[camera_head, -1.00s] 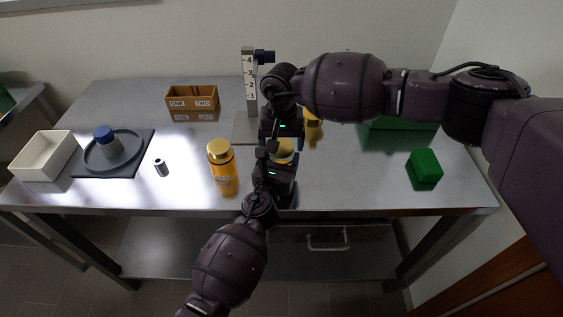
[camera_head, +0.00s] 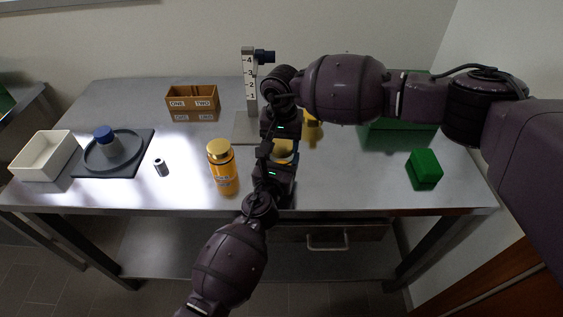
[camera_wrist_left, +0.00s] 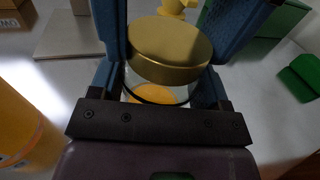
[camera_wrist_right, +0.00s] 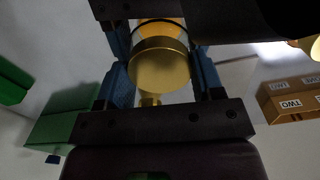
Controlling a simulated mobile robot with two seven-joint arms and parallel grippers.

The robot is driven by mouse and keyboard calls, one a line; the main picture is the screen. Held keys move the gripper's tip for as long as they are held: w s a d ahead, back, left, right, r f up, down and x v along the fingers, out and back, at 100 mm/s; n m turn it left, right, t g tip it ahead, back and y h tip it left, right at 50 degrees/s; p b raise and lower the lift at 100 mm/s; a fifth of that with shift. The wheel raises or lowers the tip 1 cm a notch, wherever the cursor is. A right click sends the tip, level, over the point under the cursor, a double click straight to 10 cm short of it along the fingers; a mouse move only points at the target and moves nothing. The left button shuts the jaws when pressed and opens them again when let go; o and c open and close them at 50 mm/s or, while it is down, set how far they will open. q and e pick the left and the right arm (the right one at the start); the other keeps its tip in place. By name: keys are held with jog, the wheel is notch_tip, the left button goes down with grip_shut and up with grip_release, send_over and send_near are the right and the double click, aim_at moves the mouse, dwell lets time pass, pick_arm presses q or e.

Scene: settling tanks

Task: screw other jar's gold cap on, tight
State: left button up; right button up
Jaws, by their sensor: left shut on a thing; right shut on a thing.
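A glass jar with orange contents and a gold cap (camera_wrist_left: 170,48) stands between my two grippers; only a bit of it shows in the head view (camera_head: 284,147). My left gripper (camera_wrist_left: 165,70) is shut on the jar's glass body (camera_wrist_left: 160,92). My right gripper (camera_wrist_right: 160,65) comes from above and is shut on the gold cap (camera_wrist_right: 160,66). The cap sits on top of the jar's mouth; I cannot tell how tight it is. Another orange jar (camera_head: 224,172) with a gold cap (camera_head: 219,147) stands upright to the left, apart from both grippers.
A post with a number scale (camera_head: 249,85) stands behind the grippers. A green block (camera_head: 425,167) is right.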

jog(key=m, duration=0.5)
jog(key=shift+m, duration=0.3)
jog(key=m, duration=0.6)
jog(key=shift+m, duration=0.3)
jog(key=o, duration=1)
jog(key=shift+s, duration=0.1)
jog(key=shift+r, duration=2.25)
